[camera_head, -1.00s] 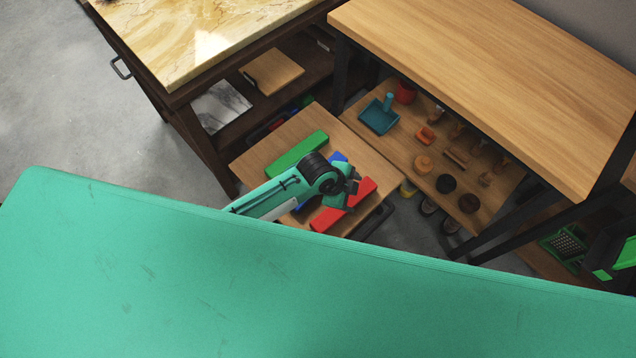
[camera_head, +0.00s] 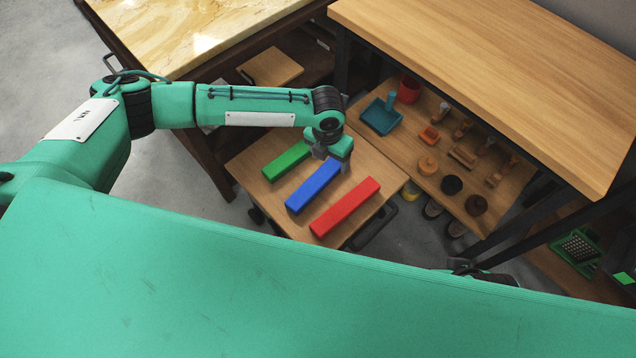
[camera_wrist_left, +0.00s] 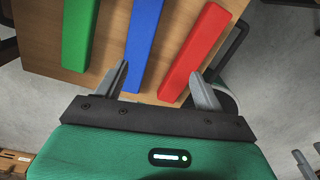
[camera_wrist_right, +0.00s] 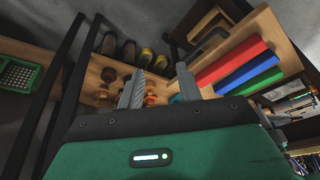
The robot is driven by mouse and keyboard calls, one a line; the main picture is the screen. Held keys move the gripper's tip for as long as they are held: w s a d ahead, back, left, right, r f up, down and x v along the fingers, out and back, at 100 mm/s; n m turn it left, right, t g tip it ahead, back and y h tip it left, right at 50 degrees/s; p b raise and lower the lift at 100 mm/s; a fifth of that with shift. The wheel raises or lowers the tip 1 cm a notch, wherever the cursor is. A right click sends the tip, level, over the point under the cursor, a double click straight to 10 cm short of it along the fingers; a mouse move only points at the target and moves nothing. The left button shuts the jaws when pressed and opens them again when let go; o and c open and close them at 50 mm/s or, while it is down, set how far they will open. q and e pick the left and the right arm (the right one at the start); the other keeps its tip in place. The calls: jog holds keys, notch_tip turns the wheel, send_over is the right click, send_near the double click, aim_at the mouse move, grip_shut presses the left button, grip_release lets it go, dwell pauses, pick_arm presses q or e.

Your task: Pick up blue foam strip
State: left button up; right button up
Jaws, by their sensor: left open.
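The blue foam strip (camera_head: 312,187) lies flat on a small wooden table between a green strip (camera_head: 286,160) and a red strip (camera_head: 345,206). My left gripper (camera_head: 332,158) hangs over the strip's far end, open and empty. In the left wrist view the fingers (camera_wrist_left: 159,72) are apart; the left one overlaps the edge of the blue strip (camera_wrist_left: 143,40), and the right one is beside the red strip (camera_wrist_left: 195,50). My right gripper (camera_wrist_right: 158,70) is open and empty, away from the strips; the blue strip also shows in its view (camera_wrist_right: 242,74).
The small wooden table (camera_head: 265,208) has bare surface around the strips. Beside it, a low shelf holds a teal dustpan (camera_head: 382,115), a red cup (camera_head: 409,90) and several brushes. A wooden workbench (camera_head: 490,75) overhangs the shelf. A marble-topped table (camera_head: 190,35) stands behind left.

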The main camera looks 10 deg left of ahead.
pick_arm(q)
jog(key=a+m, duration=0.1)
jog(key=a, duration=0.1)
jog(key=b, duration=0.2)
send_over(318, 179)
jog(key=shift+m+y, duration=0.3)
jog(key=shift+y, duration=0.1)
jog(key=f, duration=0.7)
jog(key=shift+w+d, duration=0.15)
jog(key=shift+d, duration=0.05)
jog(key=shift+a+f+b, duration=0.2)
jog(key=shift+f+b, duration=0.15)
jog(key=shift+f, duration=2.85)
pick_arm(e)
jog(key=w+a+t+y, duration=0.2)
jog(key=w+a+t, duration=0.1)
jog(key=a, duration=0.2)
jog(key=shift+w+f+n, duration=0.25)
jog(key=shift+f+n, duration=0.05)
jog(key=shift+f, duration=0.15)
pick_arm(q)
jog(key=c, duration=1.1)
